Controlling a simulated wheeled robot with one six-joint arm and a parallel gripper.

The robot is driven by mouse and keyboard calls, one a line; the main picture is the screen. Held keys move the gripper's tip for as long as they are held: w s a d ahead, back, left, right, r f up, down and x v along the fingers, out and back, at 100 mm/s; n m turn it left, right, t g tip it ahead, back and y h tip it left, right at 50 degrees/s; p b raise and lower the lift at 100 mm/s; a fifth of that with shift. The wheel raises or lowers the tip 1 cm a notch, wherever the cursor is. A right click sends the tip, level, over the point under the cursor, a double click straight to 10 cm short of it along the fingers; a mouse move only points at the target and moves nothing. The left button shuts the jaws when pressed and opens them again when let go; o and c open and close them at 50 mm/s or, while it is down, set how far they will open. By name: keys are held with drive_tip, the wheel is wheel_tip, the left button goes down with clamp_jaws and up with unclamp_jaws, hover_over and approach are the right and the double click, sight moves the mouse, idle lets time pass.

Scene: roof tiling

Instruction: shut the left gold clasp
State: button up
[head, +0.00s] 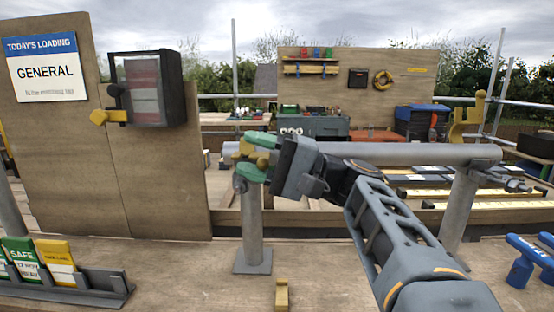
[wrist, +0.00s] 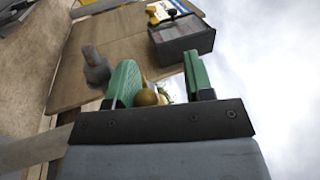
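The left gold clasp (head: 243,152) is at the left end of the grey rail, partly hidden by my gripper. My gripper (head: 256,157) has green fingers, one above and one below the clasp in the head view. In the wrist view, my gripper (wrist: 160,80) has its fingers spread apart, with a rounded gold part (wrist: 147,97) between them, closer to the left finger. I cannot tell whether a finger touches it. The right gold clasp (head: 467,124) stands up at the rail's right end.
The grey rail (head: 410,154) runs across on posts. A wooden board on the left carries a dark box (head: 147,88) with a gold handle (head: 108,117). A card rack (head: 75,290) stands front left, a small gold block (head: 282,295) front middle, blue tools (head: 527,262) front right.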

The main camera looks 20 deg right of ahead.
drive_tip(key=b+v, duration=0.4)
drive_tip(key=v, duration=0.9)
drive_tip(key=shift+d+f+b, duration=0.2)
drive_tip(key=shift+d+b, duration=0.05)
drive_tip(key=shift+b, duration=0.15)
drive_tip(key=shift+s+r, duration=0.1)
drive_tip(key=shift+r, duration=0.05)
